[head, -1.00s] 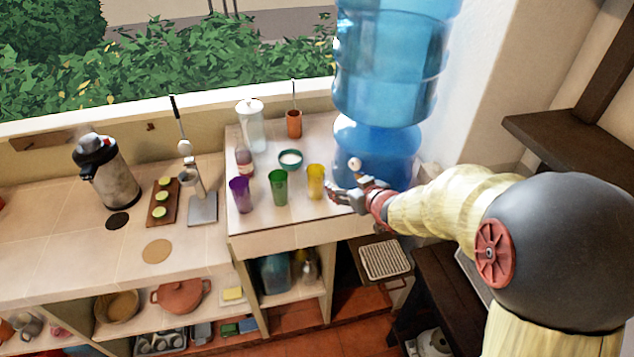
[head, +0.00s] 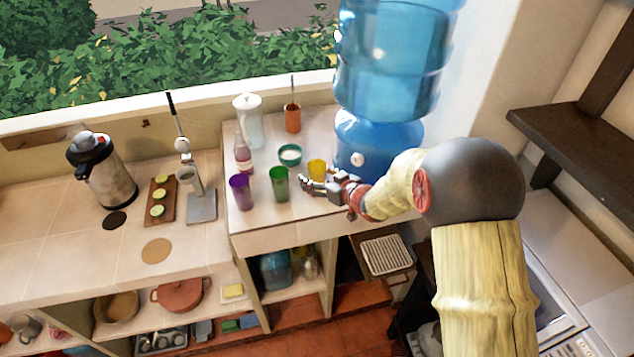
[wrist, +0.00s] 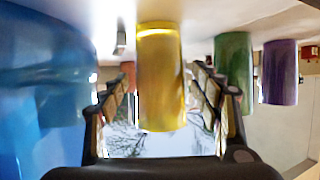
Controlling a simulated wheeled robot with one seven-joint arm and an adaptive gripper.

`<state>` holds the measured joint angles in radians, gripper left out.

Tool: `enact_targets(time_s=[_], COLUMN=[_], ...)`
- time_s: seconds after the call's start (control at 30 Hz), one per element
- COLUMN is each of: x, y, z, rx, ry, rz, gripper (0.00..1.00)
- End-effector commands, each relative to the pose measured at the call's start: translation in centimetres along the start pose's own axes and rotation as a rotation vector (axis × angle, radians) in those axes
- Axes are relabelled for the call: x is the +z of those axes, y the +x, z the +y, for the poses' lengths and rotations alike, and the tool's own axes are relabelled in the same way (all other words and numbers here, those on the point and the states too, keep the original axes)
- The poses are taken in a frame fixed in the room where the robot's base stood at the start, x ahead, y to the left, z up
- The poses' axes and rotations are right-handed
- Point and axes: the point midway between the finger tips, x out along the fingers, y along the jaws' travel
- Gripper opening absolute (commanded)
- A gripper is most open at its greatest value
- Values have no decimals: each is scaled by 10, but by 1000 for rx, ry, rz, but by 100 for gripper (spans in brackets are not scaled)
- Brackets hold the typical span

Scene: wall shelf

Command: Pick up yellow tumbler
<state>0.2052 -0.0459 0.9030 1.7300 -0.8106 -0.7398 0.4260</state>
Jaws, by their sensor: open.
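The yellow tumbler (head: 317,168) stands upright on the raised counter in the head view, its lower part hidden behind my gripper. My gripper (head: 305,184) is open beside it, on the near side. In the wrist view, the picture is upside down and the yellow tumbler (wrist: 161,80) appears between the two open fingers of my gripper (wrist: 165,105). I cannot tell how deep it sits between them.
A green tumbler (head: 279,184) stands just left of my gripper, with a purple tumbler (head: 241,192) further left. A teal bowl (head: 290,155) sits behind. The blue water dispenser (head: 375,145) stands close on the right. A bottle (head: 243,155) and an orange cup (head: 292,119) are farther back.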

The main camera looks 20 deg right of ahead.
Motion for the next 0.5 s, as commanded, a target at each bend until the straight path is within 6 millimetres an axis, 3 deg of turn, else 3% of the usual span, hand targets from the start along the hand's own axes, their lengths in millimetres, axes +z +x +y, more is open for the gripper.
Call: enact_targets(time_s=[0.27,0.5], x=[0,-1], y=[4,3], z=[0,0], rx=[1,1], ry=[1,0], rz=[0,1], gripper=[64,50])
